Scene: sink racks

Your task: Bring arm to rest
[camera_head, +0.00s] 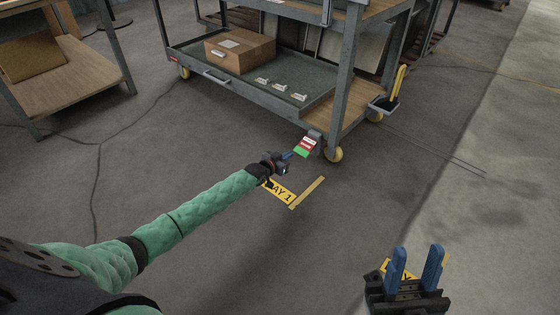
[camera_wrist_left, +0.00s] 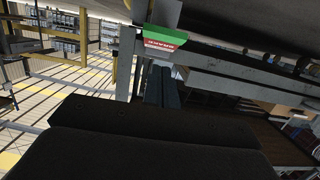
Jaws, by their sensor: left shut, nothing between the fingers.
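My left arm in its green sleeve reaches out from the left in the head view. Its left gripper (camera_head: 288,156) is shut and empty, close to a red, white and green labelled plate (camera_head: 305,146) at the cart's near corner. The plate also shows in the left wrist view (camera_wrist_left: 165,45), just ahead of the dark gripper parts. I cannot tell whether the fingertips touch it. My right gripper (camera_head: 416,265) is at the lower right, its two blue fingers upright and apart, with nothing between them.
The grey wheeled cart (camera_head: 250,92) stands ahead, with a cardboard box (camera_head: 240,50) and several small labelled items on its lower tray. A wooden-shelf table (camera_head: 65,75) stands at left. Floor at right is clear.

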